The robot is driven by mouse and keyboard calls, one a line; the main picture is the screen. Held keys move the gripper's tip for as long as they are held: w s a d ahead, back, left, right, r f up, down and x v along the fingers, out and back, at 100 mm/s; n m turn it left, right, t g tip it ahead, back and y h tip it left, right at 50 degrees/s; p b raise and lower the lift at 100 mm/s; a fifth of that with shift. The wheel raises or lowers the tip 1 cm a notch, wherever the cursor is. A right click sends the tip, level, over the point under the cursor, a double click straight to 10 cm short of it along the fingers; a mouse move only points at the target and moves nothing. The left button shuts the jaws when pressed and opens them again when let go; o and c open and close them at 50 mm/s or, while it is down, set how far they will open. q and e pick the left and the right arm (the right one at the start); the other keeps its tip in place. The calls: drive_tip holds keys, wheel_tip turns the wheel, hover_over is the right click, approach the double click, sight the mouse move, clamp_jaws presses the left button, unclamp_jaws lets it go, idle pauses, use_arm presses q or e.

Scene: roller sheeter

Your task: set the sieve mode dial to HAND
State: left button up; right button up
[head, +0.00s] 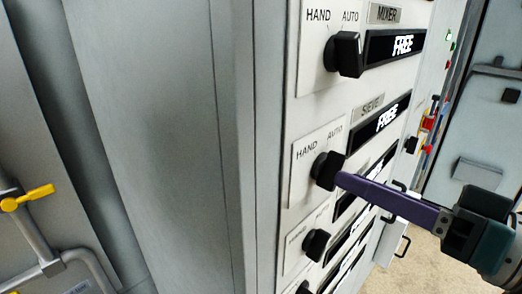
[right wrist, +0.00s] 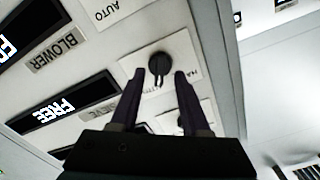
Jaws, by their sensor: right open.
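The sieve mode dial (head: 327,170) is a black knob on a white plate marked HAND at left and AUTO at right, below the SIEVE label (head: 371,106). In the right wrist view the dial (right wrist: 160,64) shows between my fingertips, its pointer aimed down the picture. I cannot tell exactly which mark it points at. My right gripper (head: 342,180) is open, its fingertips close to the dial in the head view. In the right wrist view the fingers (right wrist: 160,78) stand on either side of it; contact cannot be told. My left gripper is out of view.
The mixer dial (head: 343,54) sits above, and more black dials (head: 316,244) sit below on the same panel. A display reading FREE (head: 380,130) is right of the sieve dial. A pipe with a yellow handle (head: 27,198) is at left.

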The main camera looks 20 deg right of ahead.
drive_tip(key=shift+x, duration=0.9)
clamp_jaws()
